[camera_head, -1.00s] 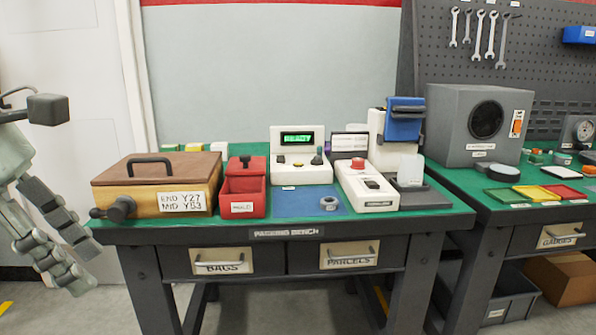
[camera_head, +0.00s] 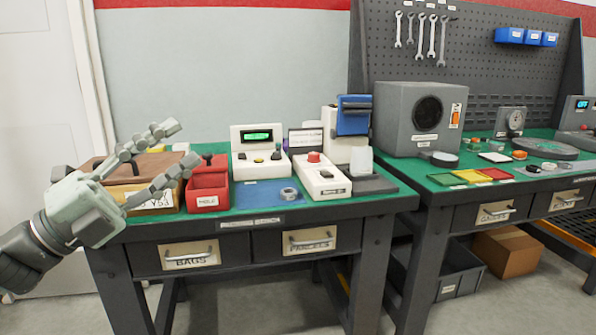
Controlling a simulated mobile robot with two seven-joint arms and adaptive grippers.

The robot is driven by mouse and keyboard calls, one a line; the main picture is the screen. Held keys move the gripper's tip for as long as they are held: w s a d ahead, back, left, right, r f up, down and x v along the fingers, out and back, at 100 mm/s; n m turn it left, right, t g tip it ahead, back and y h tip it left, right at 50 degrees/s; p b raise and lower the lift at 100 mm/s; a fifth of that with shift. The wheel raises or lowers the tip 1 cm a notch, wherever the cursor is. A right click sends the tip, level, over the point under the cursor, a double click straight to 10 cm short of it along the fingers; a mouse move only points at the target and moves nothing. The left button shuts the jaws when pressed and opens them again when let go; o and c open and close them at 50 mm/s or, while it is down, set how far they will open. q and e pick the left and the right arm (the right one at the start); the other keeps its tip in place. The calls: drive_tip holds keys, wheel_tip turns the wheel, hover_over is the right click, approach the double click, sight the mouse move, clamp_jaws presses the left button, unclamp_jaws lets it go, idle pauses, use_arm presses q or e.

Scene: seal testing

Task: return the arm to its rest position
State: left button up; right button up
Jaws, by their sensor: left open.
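My left gripper (camera_head: 170,150) comes in from the left, in front of the wooden box at the left end of the packing bench. Its two fingers are spread apart and nothing is between them. The gripper and wrist hide much of the wooden box (camera_head: 114,171) and part of its label. The fingertips overlap the bench's left part in the picture, near the red bin (camera_head: 207,188); I cannot tell whether they touch anything. My right gripper is not in view.
The packing bench (camera_head: 240,223) carries a white device with a green display (camera_head: 258,152), a blue mat with a grey ring (camera_head: 289,195), and a white box with a red button (camera_head: 320,176). A grey speaker-like box (camera_head: 415,118) stands right. Floor in front is clear.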

use_arm(q)
drive_tip(key=w+a+f+n+t+y, duration=0.4)
drive_tip(key=a+f+n+y, duration=0.1)
drive_tip(key=f+n+y, duration=0.35)
drive_tip(key=w+a+f+n+t+y, duration=0.35)
drive_tip(key=a+f+n+y, duration=0.3)
drive_tip(key=n, duration=0.35)
drive_tip(key=s+a+f+n+g+y, duration=0.2)
drive_tip(key=f+n+g+y, duration=0.1)
drive_tip(key=f, duration=0.6)
drive_tip(key=s+a+f+n+g+y, duration=0.1)
drive_tip(key=f+n+g+y, duration=0.25)
drive_tip(key=f, duration=0.65)
drive_tip(key=s+d+f+n+g, duration=0.2)
drive_tip(key=s+f+g, duration=0.3)
drive_tip(key=s+f, duration=0.7)
drive_tip(key=s+d+f+n+g+h, duration=0.1)
drive_tip(key=s+d+f+n+g, duration=0.2)
drive_tip(key=s+f, duration=0.9)
drive_tip(key=f+g, duration=0.1)
drive_tip(key=g, duration=0.2)
drive_tip(key=shift+s+d+f+g+p, duration=0.15)
drive_tip(key=shift+s+f+g+p, duration=0.15)
drive_tip(key=shift+s+p, duration=0.1)
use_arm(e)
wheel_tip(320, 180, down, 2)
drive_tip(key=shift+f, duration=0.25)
